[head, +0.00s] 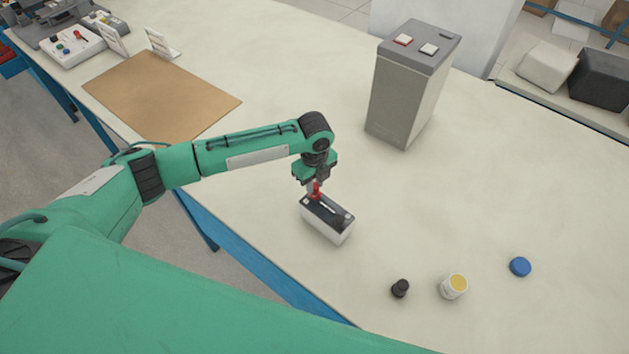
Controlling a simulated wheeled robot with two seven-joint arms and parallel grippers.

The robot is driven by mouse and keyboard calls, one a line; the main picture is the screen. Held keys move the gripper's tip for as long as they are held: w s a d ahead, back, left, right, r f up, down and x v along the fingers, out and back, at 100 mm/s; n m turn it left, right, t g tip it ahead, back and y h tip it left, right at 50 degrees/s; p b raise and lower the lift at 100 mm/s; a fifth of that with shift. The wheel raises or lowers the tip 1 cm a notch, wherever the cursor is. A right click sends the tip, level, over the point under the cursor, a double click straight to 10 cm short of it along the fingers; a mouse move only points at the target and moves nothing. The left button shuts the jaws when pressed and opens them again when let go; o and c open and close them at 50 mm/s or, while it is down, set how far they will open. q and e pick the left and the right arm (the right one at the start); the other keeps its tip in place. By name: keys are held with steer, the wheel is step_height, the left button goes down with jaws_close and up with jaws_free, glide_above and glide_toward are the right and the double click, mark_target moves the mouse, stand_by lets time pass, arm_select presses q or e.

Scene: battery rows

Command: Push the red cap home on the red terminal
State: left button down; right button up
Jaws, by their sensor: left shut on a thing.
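A small battery (340,236) with a dark top and pale sides stands on the bench near its front edge. My left gripper (314,185) points down over the battery's far left end. It is shut on the red cap (316,190), which shows at its fingertips, at or just above the battery top. The red terminal is hidden or too small to make out, so I cannot tell how far the cap sits on it. My right gripper is not in view.
A tall grey battery (405,95) stands at the back. A black cap (400,288), a yellow-topped jar (453,287) and a blue lid (520,267) lie at the front right. A brown mat (160,95) lies at the left. The bench (470,190) is clear at centre right.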

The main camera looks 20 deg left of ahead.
arm_select(q)
steer(key=shift+f, duration=0.5)
stand_by(0.5)
steer(key=c, duration=0.7)
jaws_free()
steer(key=shift+r, duration=0.2)
steer(key=shift+r+p, duration=3.25)
steer(key=shift+r, duration=0.1)
